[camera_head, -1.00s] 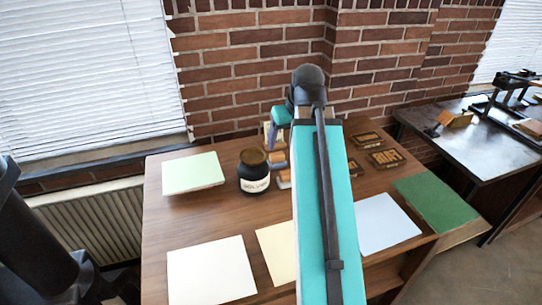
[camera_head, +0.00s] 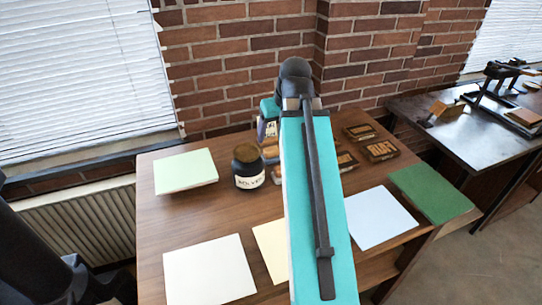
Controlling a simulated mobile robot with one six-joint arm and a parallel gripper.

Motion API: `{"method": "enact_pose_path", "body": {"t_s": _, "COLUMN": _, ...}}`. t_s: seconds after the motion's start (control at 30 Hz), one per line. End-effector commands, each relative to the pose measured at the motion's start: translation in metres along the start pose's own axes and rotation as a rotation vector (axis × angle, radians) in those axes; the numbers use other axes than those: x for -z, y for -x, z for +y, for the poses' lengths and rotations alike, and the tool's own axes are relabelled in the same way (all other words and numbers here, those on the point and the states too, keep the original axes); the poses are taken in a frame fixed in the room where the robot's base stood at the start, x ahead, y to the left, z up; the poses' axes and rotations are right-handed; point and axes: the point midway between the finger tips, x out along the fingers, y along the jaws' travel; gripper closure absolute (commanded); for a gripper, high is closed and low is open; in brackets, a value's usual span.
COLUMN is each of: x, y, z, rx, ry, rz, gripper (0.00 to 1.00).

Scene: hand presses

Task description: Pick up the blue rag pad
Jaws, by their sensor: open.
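The blue rag pad (camera_head: 378,218) is a pale blue flat rectangle. It lies near the front right of the wooden table, between a cream pad and a dark green pad. My teal arm reaches forward over the table and covers the area just left of the blue pad. A teal wrist part (camera_head: 269,108) shows beyond the arm's elbow, toward the back of the table. The jaws themselves are hidden behind my arm, and nothing is seen in them.
A white pad (camera_head: 208,270), cream pad (camera_head: 270,245), pale green pad (camera_head: 185,172) and dark green pad (camera_head: 432,192) lie around the wooden table (camera_head: 165,225). A dark solvent jar (camera_head: 248,168) stands behind. Type blocks (camera_head: 381,150) sit at the back. A brick wall is behind.

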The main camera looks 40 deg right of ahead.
Motion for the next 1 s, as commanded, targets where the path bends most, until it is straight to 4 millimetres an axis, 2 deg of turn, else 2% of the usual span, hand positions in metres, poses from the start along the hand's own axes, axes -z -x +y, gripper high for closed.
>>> {"method": "enact_pose_path", "body": {"t_s": 0.7, "x": 0.0, "y": -0.067, "z": 0.0, "rx": 0.0, "ry": 0.0, "rz": -0.001, "gripper": 0.27}}
{"method": "enact_pose_path", "body": {"t_s": 1.0, "x": 0.0, "y": -0.075, "z": 0.0, "rx": 0.0, "ry": 0.0, "rz": 0.0, "gripper": 0.27}}
